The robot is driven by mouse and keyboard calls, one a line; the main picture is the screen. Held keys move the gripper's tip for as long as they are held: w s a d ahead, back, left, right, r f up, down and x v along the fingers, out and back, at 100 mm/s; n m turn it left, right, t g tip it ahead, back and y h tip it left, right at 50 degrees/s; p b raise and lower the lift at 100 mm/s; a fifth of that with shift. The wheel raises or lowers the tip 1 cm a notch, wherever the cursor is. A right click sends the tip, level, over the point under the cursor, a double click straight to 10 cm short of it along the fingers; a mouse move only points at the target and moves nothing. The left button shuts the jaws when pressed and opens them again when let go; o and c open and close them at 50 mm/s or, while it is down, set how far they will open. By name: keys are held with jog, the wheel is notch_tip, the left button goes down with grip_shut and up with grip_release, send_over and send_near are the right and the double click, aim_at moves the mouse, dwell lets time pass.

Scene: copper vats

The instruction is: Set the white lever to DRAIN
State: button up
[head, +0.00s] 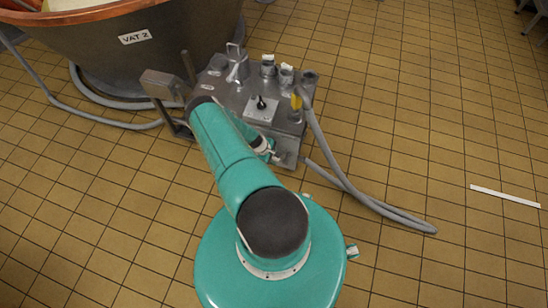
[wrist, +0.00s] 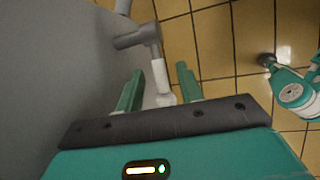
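The white lever (wrist: 160,78) shows in the wrist view, hanging from a grey pipe fitting (wrist: 136,39) beside a grey surface. My gripper (wrist: 159,69) is open, with one green finger on each side of the lever. A gap shows between the lever and each finger. The lever's lower end is between the fingers, close to the dark gripper body. No DRAIN marking can be read in either view. In the head view my arm covers most of the gripper, and I cannot make out the lever clearly.
A grey metal stand (head: 232,97) carries several metal cups and a black knob (head: 261,103) on a pale plate. Copper-rimmed VAT 2 (head: 110,50) stands at the left. Grey hoses (head: 345,180) lie on the tiles. The tiled floor at right is mostly clear, with a white strip (head: 505,196).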

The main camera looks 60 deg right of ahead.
grip_shut()
